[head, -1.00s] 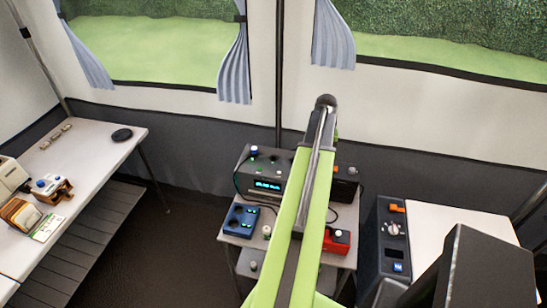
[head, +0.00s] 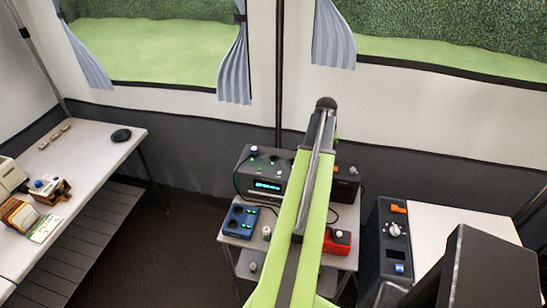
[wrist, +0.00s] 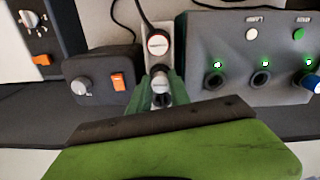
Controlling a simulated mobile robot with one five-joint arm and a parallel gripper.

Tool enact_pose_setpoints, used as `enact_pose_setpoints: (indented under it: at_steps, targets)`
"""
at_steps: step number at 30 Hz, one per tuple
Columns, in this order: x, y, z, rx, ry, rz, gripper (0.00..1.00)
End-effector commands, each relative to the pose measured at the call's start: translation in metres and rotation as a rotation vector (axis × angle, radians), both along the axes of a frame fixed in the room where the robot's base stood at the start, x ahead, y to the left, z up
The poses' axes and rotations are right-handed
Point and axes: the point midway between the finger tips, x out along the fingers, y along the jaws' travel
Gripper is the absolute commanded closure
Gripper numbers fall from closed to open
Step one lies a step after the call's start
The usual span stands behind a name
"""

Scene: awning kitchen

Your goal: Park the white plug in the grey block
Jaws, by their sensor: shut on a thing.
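In the wrist view my gripper (wrist: 163,88) has its green fingers close together around a small whitish cylinder (wrist: 161,86), which looks like the white plug. Just beyond it is a narrow pale grey block (wrist: 165,58). A white cap with a red ring (wrist: 157,42) sits over that block, with a black cable running up from it. I cannot tell whether the held plug touches the block or stands in a hole of it. In the head view my own arm hides the gripper and the plug.
A grey console (wrist: 240,60) with lit sockets and a blue plug stands to the right. A dark box (wrist: 101,75) with a knob and orange switch is close on the left. The head view shows a blue block (head: 239,221) and red block (head: 338,241) on the small table.

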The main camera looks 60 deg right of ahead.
Motion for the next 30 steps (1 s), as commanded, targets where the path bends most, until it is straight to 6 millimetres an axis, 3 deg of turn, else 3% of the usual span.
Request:
enact_pose_setpoints:
  at_steps: [21, 22, 27, 30]
  targets:
    - [0.0001, 0.0000, -0.0065, 0.000, 0.000, 0.000, 1.00]
    - [0.0001, 0.0000, -0.0064, 0.000, 0.000, 0.000, 0.75]
    - [0.0001, 0.0000, -0.0059, 0.000, 0.000, 0.000, 0.53]
    - [0.0001, 0.0000, -0.0059, 0.000, 0.000, 0.000, 0.51]
